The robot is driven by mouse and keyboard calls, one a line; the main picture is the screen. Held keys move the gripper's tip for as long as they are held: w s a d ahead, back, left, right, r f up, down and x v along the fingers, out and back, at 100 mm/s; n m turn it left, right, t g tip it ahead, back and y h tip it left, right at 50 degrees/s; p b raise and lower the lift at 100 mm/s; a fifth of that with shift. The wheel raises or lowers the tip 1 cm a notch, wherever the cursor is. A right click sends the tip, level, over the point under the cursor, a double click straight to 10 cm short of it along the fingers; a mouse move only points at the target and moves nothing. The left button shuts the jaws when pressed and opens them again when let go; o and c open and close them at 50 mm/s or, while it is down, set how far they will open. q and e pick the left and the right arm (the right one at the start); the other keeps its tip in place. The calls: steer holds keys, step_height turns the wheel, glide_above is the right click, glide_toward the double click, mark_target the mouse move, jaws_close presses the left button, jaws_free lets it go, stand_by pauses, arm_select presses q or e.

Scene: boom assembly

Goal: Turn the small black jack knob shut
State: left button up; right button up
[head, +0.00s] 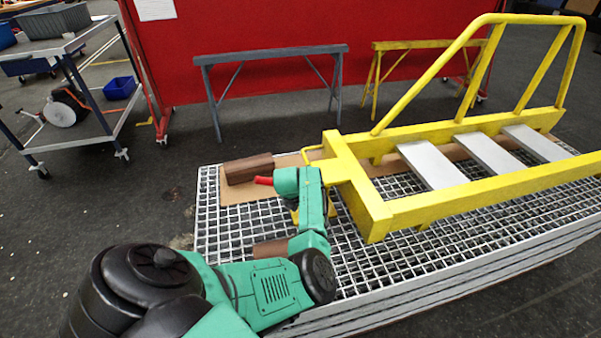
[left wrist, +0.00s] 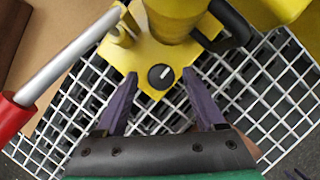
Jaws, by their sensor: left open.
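The small black jack knob (left wrist: 160,75) is round with a white line across it, and sits on the yellow jack base (left wrist: 149,56) in the left wrist view. My left gripper (left wrist: 159,77) is open, with its purple fingers on either side of the knob. A gap shows between each finger and the knob, so it is not gripped. A silver lever with a red grip (left wrist: 14,116) lies to the left; the red grip also shows in the head view (head: 264,180). In the head view my green arm hides the knob and the gripper's fingers. My right gripper is not in view.
The yellow boom frame with steps (head: 440,205) extends right over the white grating (head: 225,240). A brown wooden block (head: 248,168) lies behind my arm. A black curved handle (left wrist: 234,24) is close to the right finger. Trestles (head: 270,55) and a cart (head: 75,125) stand farther back.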

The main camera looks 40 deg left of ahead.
arm_select(q)
steer(key=shift+w, duration=0.1)
jaws_close()
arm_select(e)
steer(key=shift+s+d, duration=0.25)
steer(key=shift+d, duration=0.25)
